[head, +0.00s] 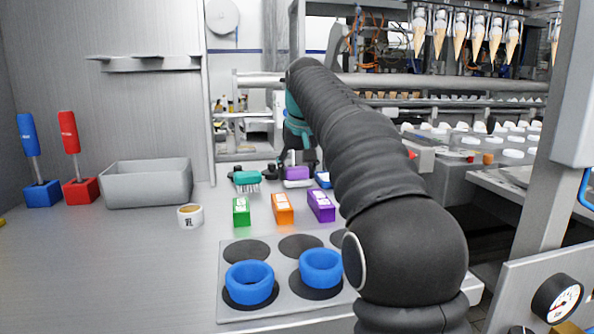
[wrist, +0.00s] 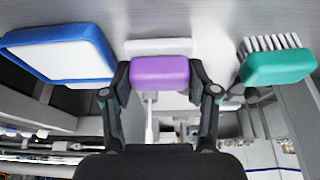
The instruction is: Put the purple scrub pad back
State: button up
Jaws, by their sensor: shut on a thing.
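The purple scrub pad (head: 297,172) is at the back of the counter, beyond the row of small boxes. My gripper (wrist: 160,80) is shut on it in the wrist view, one finger at each side of the purple block (wrist: 160,71). A pale white strip (wrist: 158,46) shows along the pad, and in the head view white shows under the purple. I cannot tell whether it belongs to the pad or whether the pad touches the counter. A teal brush with pale bristles (head: 245,179) and a blue-edged white item (wrist: 68,55) flank it, both apart from the pad.
Green (head: 241,211), orange (head: 283,208) and purple (head: 321,205) boxes stand in front. Nearer is a grey plate (head: 235,313) with two blue rings. A tape roll (head: 190,216), grey bin (head: 147,184) and red and blue upright tools are left. The left foreground counter is clear.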

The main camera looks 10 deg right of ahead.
jog(key=shift+f, duration=0.1)
jog(key=shift+f, duration=0.1)
jog(key=o, duration=1.1)
jog(key=shift+f+b, duration=0.1)
jog(key=shift+b, duration=0.35)
jog(key=p+v, duration=0.1)
jog(key=v, duration=0.6)
jog(key=p+v, duration=0.1)
jog(key=v, duration=0.6)
jog(key=shift+s+a+f, duration=0.1)
jog(key=shift+s, duration=0.15)
